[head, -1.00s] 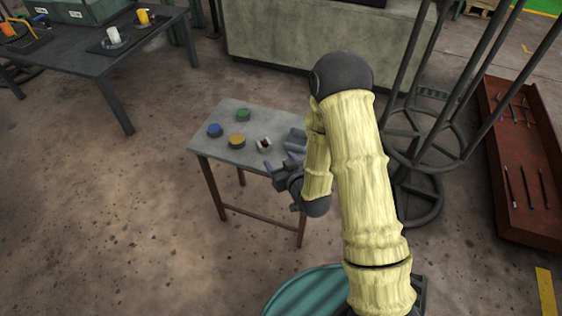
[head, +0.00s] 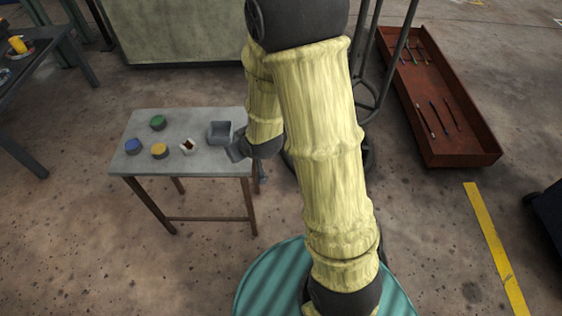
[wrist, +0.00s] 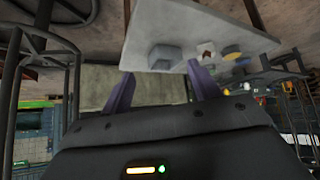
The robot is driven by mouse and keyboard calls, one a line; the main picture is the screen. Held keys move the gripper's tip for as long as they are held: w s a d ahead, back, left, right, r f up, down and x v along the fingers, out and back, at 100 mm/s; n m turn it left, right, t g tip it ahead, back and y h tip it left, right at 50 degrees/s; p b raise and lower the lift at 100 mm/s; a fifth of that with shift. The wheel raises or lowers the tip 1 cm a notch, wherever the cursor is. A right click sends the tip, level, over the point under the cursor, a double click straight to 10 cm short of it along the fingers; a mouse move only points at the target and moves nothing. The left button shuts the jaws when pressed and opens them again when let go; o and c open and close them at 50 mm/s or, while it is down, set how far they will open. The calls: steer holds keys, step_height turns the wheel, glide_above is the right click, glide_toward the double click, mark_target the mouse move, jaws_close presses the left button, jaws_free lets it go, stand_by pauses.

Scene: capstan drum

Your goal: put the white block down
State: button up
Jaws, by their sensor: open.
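The white block (head: 188,147), with a dark reddish-brown patch on top, sits on the grey table (head: 205,165) between the yellow round piece and the grey open box. It also shows small in the wrist view (wrist: 207,49). My gripper (head: 238,151) is at the table's right edge in the head view, partly hidden by my own arm, apart from the block. In the wrist view my gripper (wrist: 163,88) has its two purple fingers spread wide with nothing between them.
The grey open box (head: 220,132) stands between my gripper and the block. Blue (head: 133,146), yellow (head: 159,151) and green (head: 158,122) round pieces sit on the table's left half. A red tray (head: 435,100) with thin tools lies on the floor at right.

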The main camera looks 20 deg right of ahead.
steer(key=s+d+r+m+g, duration=0.1)
steer(key=s+d+r+g, duration=0.1)
steer(key=s, duration=0.4)
steer(key=s+d+r+m+g+h, duration=0.1)
steer(key=s+d+r+m+g, duration=0.1)
steer(key=s, duration=0.5)
step_height(320, 180, up, 3)
steer(key=shift+s+d+g+h, duration=0.3)
steer(key=shift+d+g, duration=0.2)
steer(key=shift+d, duration=0.55)
steer(key=shift+o, duration=0.5)
